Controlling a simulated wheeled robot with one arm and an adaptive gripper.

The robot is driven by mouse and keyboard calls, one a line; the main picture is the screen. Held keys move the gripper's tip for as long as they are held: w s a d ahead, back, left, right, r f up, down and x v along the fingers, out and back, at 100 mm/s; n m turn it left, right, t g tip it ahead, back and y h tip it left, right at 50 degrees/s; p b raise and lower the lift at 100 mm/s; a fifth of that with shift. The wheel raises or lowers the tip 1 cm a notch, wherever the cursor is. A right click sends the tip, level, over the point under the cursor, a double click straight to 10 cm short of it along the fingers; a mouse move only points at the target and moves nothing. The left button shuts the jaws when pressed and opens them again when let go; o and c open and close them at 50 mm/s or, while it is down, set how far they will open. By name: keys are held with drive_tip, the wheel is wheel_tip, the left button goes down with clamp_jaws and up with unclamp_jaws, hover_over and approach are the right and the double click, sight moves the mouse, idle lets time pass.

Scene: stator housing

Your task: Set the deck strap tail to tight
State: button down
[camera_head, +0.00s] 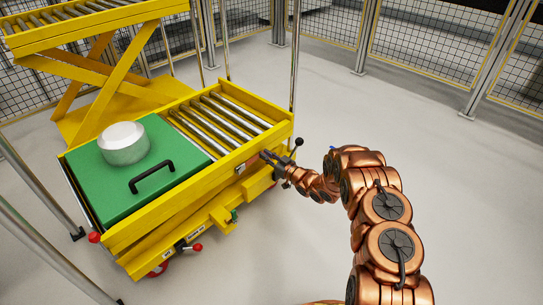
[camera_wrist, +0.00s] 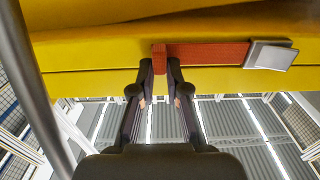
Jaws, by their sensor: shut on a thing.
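The deck strap is a flat orange-red band (camera_wrist: 208,54) lying along the yellow side rail in the wrist view. A silver buckle (camera_wrist: 270,55) sits at its right end; the buckle also shows small on the cart's side in the head view (camera_head: 240,169). My gripper (camera_wrist: 160,70) is shut on the strap tail at the band's left end. In the head view my gripper (camera_head: 274,161) is at the cart's side, near the right corner, and mostly hides the tail.
The yellow cart carries a green panel (camera_head: 115,187) with a black handle (camera_head: 152,177) and a silver cylinder (camera_head: 123,144), beside bare rollers (camera_head: 222,118). A black-knobbed lever (camera_head: 297,144) stands close to my gripper. A chrome post (camera_head: 296,70) rises behind. Floor on the right is clear.

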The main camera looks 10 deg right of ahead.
drive_tip(key=c, duration=1.2)
unclamp_jaws()
drive_tip(key=shift+o, duration=0.2)
drive_tip(key=v, duration=1.2)
drive_tip(key=shift+s+a, duration=0.1)
